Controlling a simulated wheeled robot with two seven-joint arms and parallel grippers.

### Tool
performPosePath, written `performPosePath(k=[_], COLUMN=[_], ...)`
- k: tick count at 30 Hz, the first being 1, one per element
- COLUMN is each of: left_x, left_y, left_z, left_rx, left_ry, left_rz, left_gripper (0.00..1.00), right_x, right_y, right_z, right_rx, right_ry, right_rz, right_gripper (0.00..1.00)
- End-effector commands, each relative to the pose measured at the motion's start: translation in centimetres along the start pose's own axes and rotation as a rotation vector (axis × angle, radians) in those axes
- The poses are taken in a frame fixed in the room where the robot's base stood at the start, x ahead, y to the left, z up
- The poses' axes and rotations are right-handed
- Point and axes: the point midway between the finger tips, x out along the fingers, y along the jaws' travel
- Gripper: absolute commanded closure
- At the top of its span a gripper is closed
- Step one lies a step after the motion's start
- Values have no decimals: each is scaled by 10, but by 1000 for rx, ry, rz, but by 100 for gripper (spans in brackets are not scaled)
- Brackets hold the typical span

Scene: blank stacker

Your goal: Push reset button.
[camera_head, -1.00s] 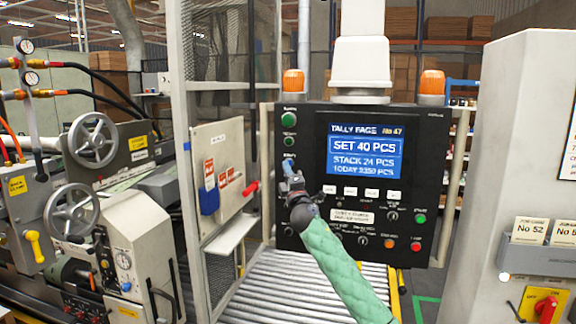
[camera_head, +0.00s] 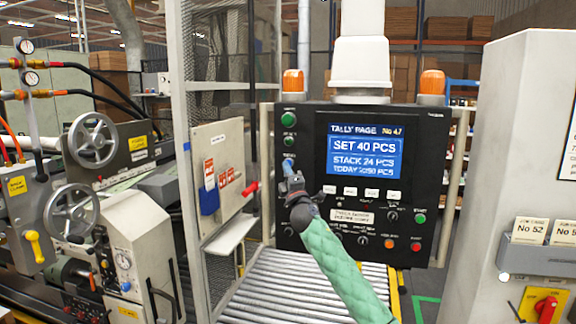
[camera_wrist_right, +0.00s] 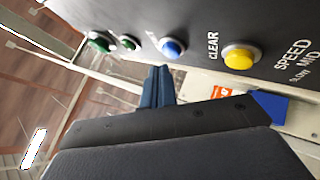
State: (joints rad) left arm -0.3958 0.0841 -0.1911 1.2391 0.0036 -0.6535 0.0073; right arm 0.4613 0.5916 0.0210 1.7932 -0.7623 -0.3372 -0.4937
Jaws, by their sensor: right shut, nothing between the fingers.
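The black control panel (camera_head: 400,120) stands ahead with a lit tally screen (camera_head: 365,150). My right gripper (camera_head: 289,170) is shut and empty at the panel's left side, in front of its column of buttons. In the right wrist view, the gripper's fingertips (camera_wrist_right: 159,72) point at the panel just below a blue button (camera_wrist_right: 173,48). I cannot tell whether they touch it. The small label beside the blue button is not readable. A yellow button (camera_wrist_right: 240,57) marked CLEAR is to its right. No button marked "reset" can be read. My left gripper is not in view.
Green buttons (camera_wrist_right: 100,42) sit left of the blue one in the wrist view. A mesh guard post (camera_head: 183,150) and a white side board (camera_head: 219,175) stand left of the panel. A roller conveyor (camera_head: 270,290) runs below; a grey cabinet (camera_head: 510,130) is at right.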

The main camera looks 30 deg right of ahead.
Motion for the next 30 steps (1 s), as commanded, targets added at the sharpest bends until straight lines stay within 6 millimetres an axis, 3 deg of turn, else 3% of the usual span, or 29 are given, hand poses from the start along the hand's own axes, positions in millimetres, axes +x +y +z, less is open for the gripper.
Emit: performPosePath(k=[18, 30], left_x=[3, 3], left_y=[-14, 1], left_z=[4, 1], left_rx=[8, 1], left_ry=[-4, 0], left_rz=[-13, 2], left_gripper=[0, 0], right_x=[4, 6], right_y=[-2, -3], right_z=[3, 4], right_rx=[0, 0], right_ry=[-1, 0], right_rz=[1, 0], right_gripper=[100, 100])
